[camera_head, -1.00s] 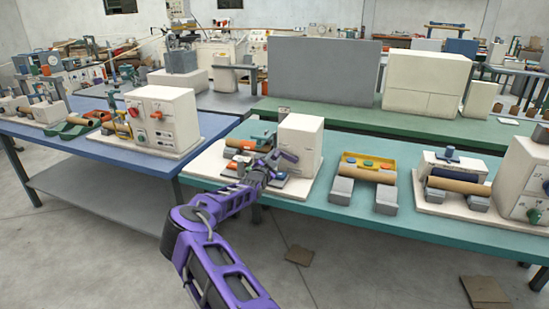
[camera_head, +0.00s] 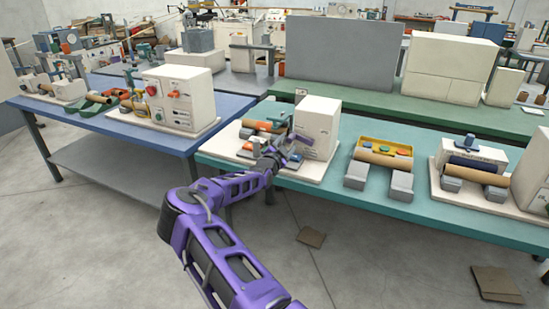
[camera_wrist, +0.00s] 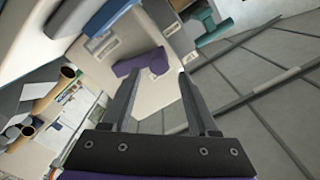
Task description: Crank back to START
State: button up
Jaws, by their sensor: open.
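The winder is a white box (camera_head: 318,122) on a pale base plate (camera_head: 228,146) on the teal table. A small purple part, apparently the crank (camera_head: 302,138), shows against the box's near side. In the head view my gripper (camera_head: 274,157) is just left of the box, low over the plate. I cannot read a START mark.
An orange roll (camera_head: 256,125) and blue parts sit left of the box. A yellow tray (camera_head: 384,148) and a brown tube on grey blocks stand to the right. A blue table (camera_head: 70,118) with another machine is at left. Brown pieces lie on the floor in front.

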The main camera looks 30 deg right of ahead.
jog(key=v, duration=1.4)
jog(key=shift+p, duration=0.45)
jog(key=shift+d, duration=0.1)
